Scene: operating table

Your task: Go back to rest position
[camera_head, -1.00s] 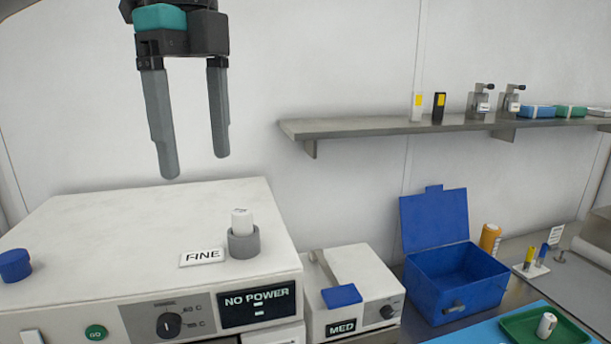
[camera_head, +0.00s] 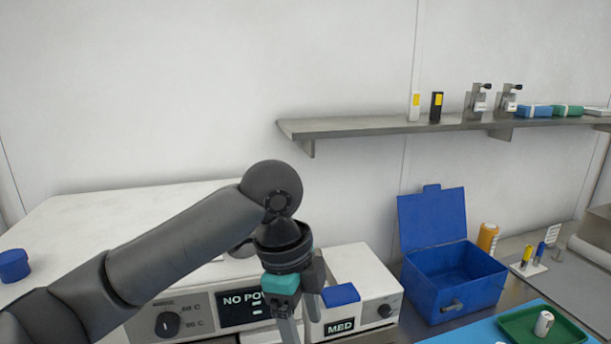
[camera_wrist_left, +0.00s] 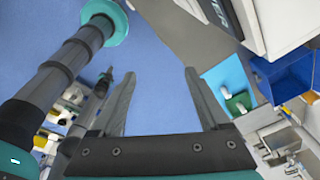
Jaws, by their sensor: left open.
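My left gripper (camera_head: 300,325) points downward in front of the large white device, low in the head view. Its fingers are apart with nothing between them, and the tips reach the lower edge of that view. In the left wrist view both fingers (camera_wrist_left: 160,85) stand apart over blue floor. My left arm crosses the lower left of the head view and hides part of the white device (camera_head: 80,215) and its NO POWER display (camera_head: 240,302). My right gripper cannot be made out in either view.
A smaller white device (camera_head: 365,270) marked MED stands right of the gripper. Farther right are an open blue box (camera_head: 455,285), an orange bottle (camera_head: 487,237) and a green tray (camera_head: 515,325) holding a white cylinder. A wall shelf (camera_head: 380,125) holds small items.

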